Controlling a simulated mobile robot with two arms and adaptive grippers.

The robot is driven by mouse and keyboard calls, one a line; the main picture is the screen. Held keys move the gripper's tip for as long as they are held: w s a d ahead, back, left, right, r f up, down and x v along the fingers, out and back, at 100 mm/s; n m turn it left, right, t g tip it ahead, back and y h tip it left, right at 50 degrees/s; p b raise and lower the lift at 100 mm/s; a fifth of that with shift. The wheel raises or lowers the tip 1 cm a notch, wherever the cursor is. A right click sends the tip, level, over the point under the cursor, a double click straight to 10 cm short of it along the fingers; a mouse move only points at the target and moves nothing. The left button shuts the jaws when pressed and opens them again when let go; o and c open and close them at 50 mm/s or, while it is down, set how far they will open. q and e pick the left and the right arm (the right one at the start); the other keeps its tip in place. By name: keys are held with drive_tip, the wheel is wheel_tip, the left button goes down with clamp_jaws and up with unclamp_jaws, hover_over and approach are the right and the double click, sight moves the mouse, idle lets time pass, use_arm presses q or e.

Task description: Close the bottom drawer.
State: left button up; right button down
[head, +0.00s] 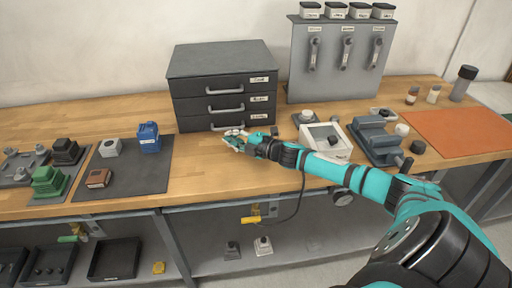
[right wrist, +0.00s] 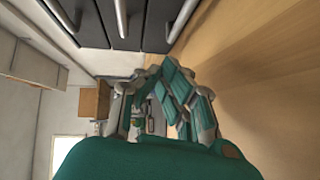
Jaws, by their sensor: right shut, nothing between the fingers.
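A dark grey cabinet (head: 222,62) with three stacked drawers stands at the back of the wooden bench. The bottom drawer (head: 203,121) is the lowest front, just above the bench top, and looks about flush with the drawers above. My right gripper partly covers its lower edge in the head view. In the right wrist view the drawer fronts run along the top, with the bottom drawer (right wrist: 159,28) nearest the wood. My right gripper (head: 232,138) is shut and empty, low in front of the bottom drawer; I cannot tell whether it touches. It also shows in the wrist view (right wrist: 158,78). My left gripper is out of view.
A blue container (head: 149,137) stands on a dark mat (head: 127,183) left of the cabinet. A white-framed device (head: 326,141) and a grey machine (head: 374,140) stand to the right, near my right arm. Bare bench lies in front of the cabinet.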

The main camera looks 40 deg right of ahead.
drive_tip(key=shift+s+d+r, duration=0.1)
drive_tip(key=shift+s, duration=0.6)
drive_tip(key=shift+s+d+f, duration=0.15)
drive_tip(key=shift+d+f, duration=0.05)
drive_tip(key=shift+s+d+f+b, duration=0.25)
drive_tip(key=shift+s+d+b, duration=0.1)
drive_tip(key=shift+s+d, duration=0.2)
drive_tip(key=v, duration=0.4)
drive_tip(key=shift+a+r, duration=0.3)
drive_tip(key=shift+a, duration=0.05)
drive_tip(key=shift+s+d, duration=0.35)
drive_tip(key=shift+s, duration=0.35)
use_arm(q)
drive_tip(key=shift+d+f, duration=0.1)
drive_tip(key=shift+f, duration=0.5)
use_arm(e)
drive_tip(key=shift+s+r, duration=0.2)
drive_tip(key=shift+f, duration=0.15)
